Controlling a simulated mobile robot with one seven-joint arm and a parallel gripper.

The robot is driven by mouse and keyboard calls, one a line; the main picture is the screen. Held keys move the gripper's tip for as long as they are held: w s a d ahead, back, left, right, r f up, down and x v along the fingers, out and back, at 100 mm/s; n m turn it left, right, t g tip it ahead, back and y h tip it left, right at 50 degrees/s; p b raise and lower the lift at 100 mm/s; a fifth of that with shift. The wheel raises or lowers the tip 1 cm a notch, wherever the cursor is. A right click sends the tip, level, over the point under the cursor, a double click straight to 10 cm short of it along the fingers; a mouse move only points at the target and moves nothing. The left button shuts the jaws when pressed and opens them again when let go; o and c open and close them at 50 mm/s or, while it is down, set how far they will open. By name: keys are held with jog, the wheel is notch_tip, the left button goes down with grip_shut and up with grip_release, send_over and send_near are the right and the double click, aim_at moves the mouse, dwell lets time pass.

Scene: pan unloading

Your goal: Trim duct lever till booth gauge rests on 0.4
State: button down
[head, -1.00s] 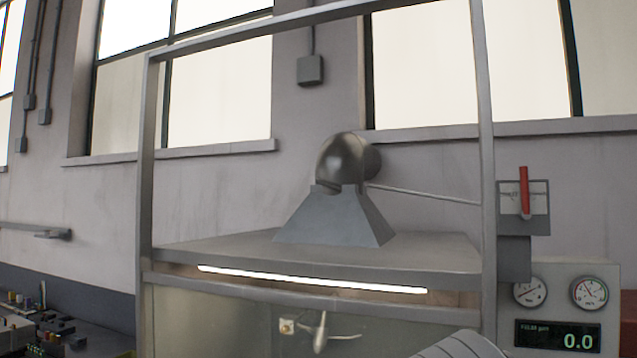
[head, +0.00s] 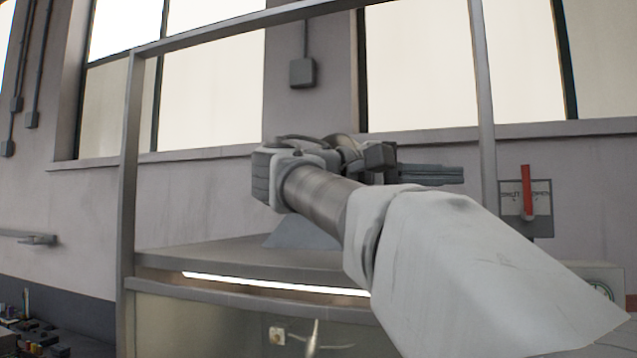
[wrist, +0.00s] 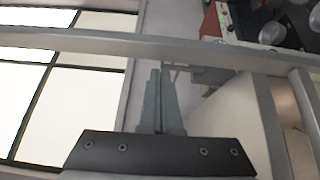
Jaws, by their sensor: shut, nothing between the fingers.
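The lever (head: 527,190) is a red upright bar on a small grey plate with a printed scale, mounted at the right beside the booth frame. My gripper (head: 460,175) is shut and empty, its fingers pointing right toward the lever with a clear gap between them, as seen in the head view. In the wrist view, the shut fingers (wrist: 158,76) point up the picture. The gauge panel (head: 601,272) at the lower right is mostly hidden behind my arm, so its needle and the digital readout cannot be read now.
A grey upright post (head: 484,120) of the booth frame stands between my gripper and the lever in the head view. The booth's top (head: 200,254) and its duct hood (head: 300,232) lie behind my arm. In the wrist view, a frame bar (wrist: 90,40) crosses near the fingertips.

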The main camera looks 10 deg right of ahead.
aim_at(527, 190)
jog(key=d, duration=1)
jog(key=shift+w+p, duration=0.2)
jog(key=shift+p, duration=0.2)
jog(key=shift+a+r, duration=0.1)
jog(key=shift+s+d+r+m+y+p, duration=0.2)
jog(key=shift+s+d+m+y+p, duration=0.15)
jog(key=shift+s+d+p, duration=0.3)
jog(key=shift+w, duration=0.1)
